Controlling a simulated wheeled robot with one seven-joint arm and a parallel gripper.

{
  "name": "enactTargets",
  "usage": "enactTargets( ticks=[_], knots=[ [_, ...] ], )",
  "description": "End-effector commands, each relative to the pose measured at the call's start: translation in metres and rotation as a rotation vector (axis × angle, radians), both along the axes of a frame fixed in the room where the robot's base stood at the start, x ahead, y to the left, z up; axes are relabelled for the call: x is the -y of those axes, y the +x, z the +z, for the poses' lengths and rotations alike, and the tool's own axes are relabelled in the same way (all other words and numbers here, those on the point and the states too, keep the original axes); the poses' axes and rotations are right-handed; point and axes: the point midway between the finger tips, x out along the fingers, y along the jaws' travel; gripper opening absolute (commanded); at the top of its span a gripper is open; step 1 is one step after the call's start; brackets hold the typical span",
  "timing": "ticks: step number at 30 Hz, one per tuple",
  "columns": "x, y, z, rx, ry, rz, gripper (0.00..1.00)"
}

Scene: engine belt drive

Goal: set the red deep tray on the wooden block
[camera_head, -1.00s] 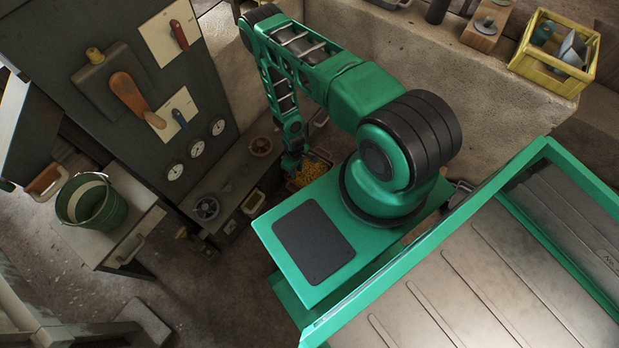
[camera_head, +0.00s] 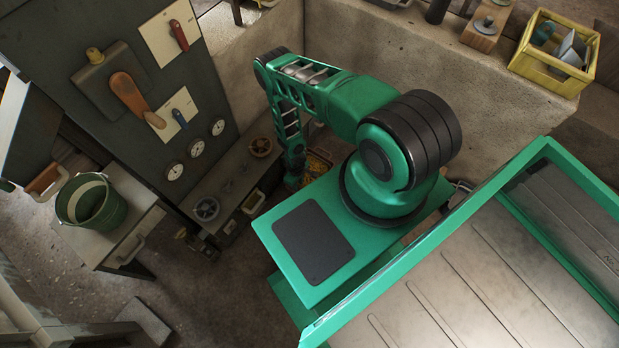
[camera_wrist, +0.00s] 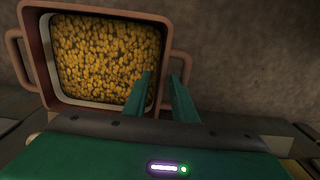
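The red deep tray (camera_wrist: 35,70) has a brownish-red rim, side handles and a fill of small yellow pieces. The fingers stand apart, and I see no clear grip on the wall. In the head view my gripper (camera_head: 294,182) is low at the tray. A wooden block (camera_head: 481,40) on the back ledge bears a round grey piece.
A yellow crate (camera_head: 545,75) with items stands on the ledge at the right. A low bench (camera_head: 228,183) with handwheels runs left of the tray, under a dark panel with levers and gauges. A green bucket (camera_head: 90,203) stands on a cabinet.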

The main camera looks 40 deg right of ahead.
Motion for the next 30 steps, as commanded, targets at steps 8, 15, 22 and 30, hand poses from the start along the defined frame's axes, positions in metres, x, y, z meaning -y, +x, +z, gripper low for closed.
enactTargets(
  ticks=[8,15,22,30],
  knots=[
    [-0.0001,0.0006,-0.0129,0.001,0.0,0.0,0.25],
    [-0.0003,0.0004,-0.0127,0.001,0.0,0.0,0.0],
    [-0.0001,0.0004,-0.0126,0.001,0.0,0.0,0.0],
    [0.0001,0.0003,-0.0126,0.001,0.0,0.0,0.0]
  ],
)
